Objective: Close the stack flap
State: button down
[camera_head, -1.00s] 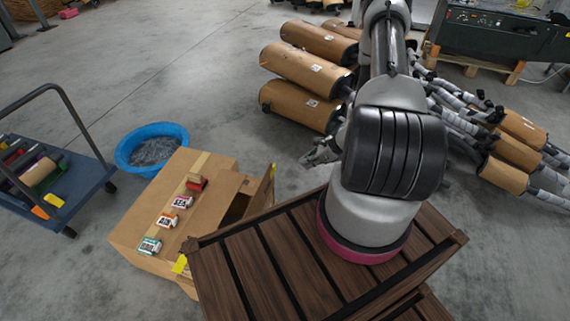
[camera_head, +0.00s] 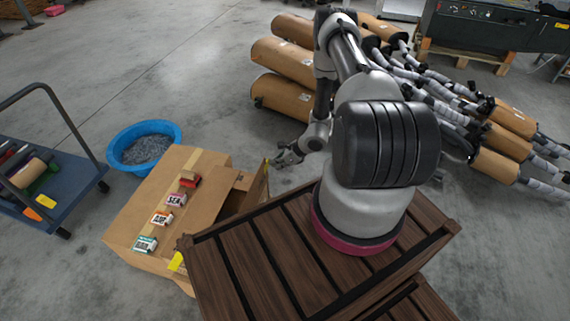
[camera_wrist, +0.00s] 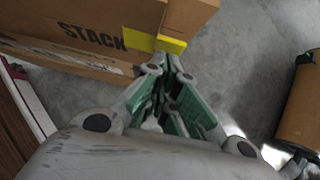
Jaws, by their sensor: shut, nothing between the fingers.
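The cardboard box (camera_head: 128,222) stands beside the wooden crate, with a dark opening at its right side. Its flap (camera_head: 257,188) stands raised at that opening, with yellow tape at its far edge. In the wrist view, a cardboard panel printed STACK (camera_wrist: 72,42) fills the upper left, with yellow tape (camera_wrist: 172,45) at its right end. My gripper (camera_head: 287,157) is shut and empty, just right of the flap's far end. In the wrist view my gripper's fingertips (camera_wrist: 163,66) are right at the yellow tape; I cannot tell whether they touch it.
Several small labelled cartons (camera_head: 161,218) lie on the box top. A blue tub (camera_head: 176,133) and a blue cart (camera_head: 72,200) are on the left. The wooden crate (camera_head: 215,270) is in front. Mufflers (camera_head: 283,97) lie behind my arm.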

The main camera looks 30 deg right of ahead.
aim_at(268, 161)
jog(key=shift+w+a, duration=0.2)
jog(key=shift+a, duration=0.05)
dwell(0.3)
jog(key=shift+w+a+r+g+h, duration=0.1)
jog(key=shift+w+g+h, duration=0.05)
jog(key=shift+g+h, duration=0.15)
jog(key=shift+w+a+r+g+h, duration=0.25)
jog(key=shift+w+a+g+h, duration=0.95)
jog(key=shift+g+h, duration=0.2)
jog(key=w+a+f, duration=0.5)
jog(key=shift+w+a, duration=0.25)
jog(key=shift+w, duration=0.05)
dwell(0.4)
